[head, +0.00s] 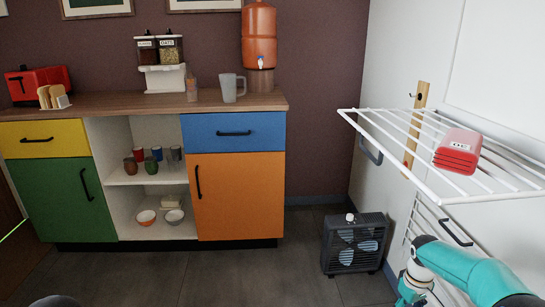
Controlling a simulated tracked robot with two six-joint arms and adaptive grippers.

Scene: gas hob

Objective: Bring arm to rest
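My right arm, teal with dark and white joints, comes in at the bottom right of the head view, in front of the wall and below the white rack. It bends down toward the bottom edge. Its gripper fingers do not show, so I cannot see what they hold. My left gripper is not in view; only a small dark rounded shape shows at the bottom left edge, and I cannot tell what it is.
A white wall rack (392,137) holding a red box (458,150) juts out above my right arm. A dark fan heater (354,244) stands on the floor. A colourful cabinet (236,207) stands at the back left. The middle floor is clear.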

